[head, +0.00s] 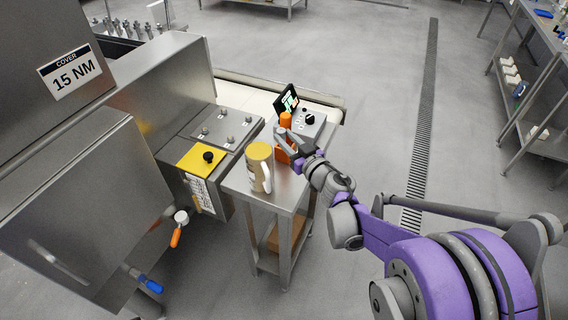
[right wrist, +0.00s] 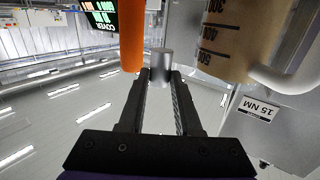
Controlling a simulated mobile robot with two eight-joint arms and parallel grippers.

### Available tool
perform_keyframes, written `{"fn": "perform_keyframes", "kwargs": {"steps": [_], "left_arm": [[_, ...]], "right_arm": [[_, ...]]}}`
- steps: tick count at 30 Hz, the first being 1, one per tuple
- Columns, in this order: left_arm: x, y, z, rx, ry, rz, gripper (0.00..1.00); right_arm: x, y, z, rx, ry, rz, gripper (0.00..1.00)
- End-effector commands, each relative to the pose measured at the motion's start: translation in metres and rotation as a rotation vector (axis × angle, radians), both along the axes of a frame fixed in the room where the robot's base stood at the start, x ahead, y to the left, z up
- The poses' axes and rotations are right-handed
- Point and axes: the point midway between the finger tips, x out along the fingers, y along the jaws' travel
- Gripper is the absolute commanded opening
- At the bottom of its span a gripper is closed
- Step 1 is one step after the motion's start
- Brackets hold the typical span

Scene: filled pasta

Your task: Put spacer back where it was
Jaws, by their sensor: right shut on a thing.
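A short silver metal cylinder, which looks like the spacer (right wrist: 161,62), sits between the fingertips of my right gripper (right wrist: 161,76) in the right wrist view. The gripper is shut on it. In the head view my right gripper (head: 283,136) is over the small steel stand (head: 238,180), at the orange block (head: 284,152). The spacer is too small there to make out clearly. My left gripper is not in view.
A measuring jug (head: 260,165) with a white handle stands close left of my gripper. An orange handle (head: 286,119), a grey control box (head: 309,121) and a small screen (head: 286,99) are just behind. A steel machine with a yellow plate (head: 201,158) is left. Open floor lies right.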

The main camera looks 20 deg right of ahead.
Motion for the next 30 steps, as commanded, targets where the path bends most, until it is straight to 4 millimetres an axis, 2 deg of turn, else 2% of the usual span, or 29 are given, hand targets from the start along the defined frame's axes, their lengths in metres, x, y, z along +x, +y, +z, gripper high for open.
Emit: {"fn": "perform_keyframes", "kwargs": {"steps": [1, 3, 9, 14, 22, 30], "left_arm": [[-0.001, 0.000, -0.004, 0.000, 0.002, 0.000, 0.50], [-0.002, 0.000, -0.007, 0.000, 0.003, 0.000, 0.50], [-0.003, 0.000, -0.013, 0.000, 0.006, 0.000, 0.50], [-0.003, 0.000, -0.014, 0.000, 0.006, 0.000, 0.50], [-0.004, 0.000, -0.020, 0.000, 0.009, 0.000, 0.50], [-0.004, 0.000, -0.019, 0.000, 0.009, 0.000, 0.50]], "right_arm": [[0.000, 0.000, -0.017, 0.000, 0.001, 0.001, 0.00], [0.000, 0.000, -0.036, 0.000, 0.001, 0.001, 0.00], [0.000, 0.000, -0.076, 0.000, 0.000, 0.001, 0.00], [0.000, 0.000, -0.088, 0.000, 0.000, 0.001, 0.00], [0.001, 0.000, -0.122, 0.000, 0.000, 0.001, 0.00], [0.000, 0.000, -0.126, 0.000, 0.000, 0.001, 0.00]]}}
